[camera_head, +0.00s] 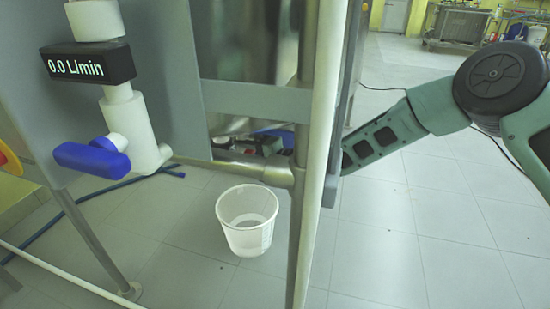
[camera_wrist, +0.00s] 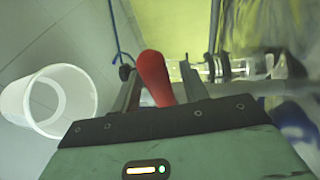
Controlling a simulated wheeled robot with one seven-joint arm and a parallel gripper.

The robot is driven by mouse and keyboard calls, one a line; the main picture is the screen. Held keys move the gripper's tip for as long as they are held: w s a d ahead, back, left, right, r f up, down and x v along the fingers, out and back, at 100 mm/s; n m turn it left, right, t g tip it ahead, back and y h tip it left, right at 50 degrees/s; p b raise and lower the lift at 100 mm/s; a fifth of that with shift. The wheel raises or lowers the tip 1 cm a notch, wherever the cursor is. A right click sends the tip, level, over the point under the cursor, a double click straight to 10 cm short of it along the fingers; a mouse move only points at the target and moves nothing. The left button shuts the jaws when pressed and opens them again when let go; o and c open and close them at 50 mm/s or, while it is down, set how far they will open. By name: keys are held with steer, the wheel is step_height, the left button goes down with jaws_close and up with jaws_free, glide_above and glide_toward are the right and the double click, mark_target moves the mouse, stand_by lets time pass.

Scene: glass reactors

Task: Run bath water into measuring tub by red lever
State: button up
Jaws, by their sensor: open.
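The red lever (camera_wrist: 154,76) stands between the fingers of my gripper (camera_wrist: 165,88) in the wrist view. The fingers are apart, one on each side of the lever. I cannot tell whether either one touches it. The measuring tub (camera_head: 247,221) is a white translucent bucket with graduation marks, upright on the tiled floor below the frame. It also shows at the left of the wrist view (camera_wrist: 48,100), and looks empty. In the head view my gripper and the red lever are mostly hidden behind the metal post and panel.
A blue-handled valve (camera_head: 92,158) hangs under a flow display (camera_head: 88,64) reading 0.0 L/min at the left. A metal post (camera_head: 316,130) stands in front of my arm. A blue hose (camera_head: 75,207) lies on the floor.

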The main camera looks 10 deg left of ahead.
steer(key=p+v, duration=0.4)
steer(key=v, duration=1.2)
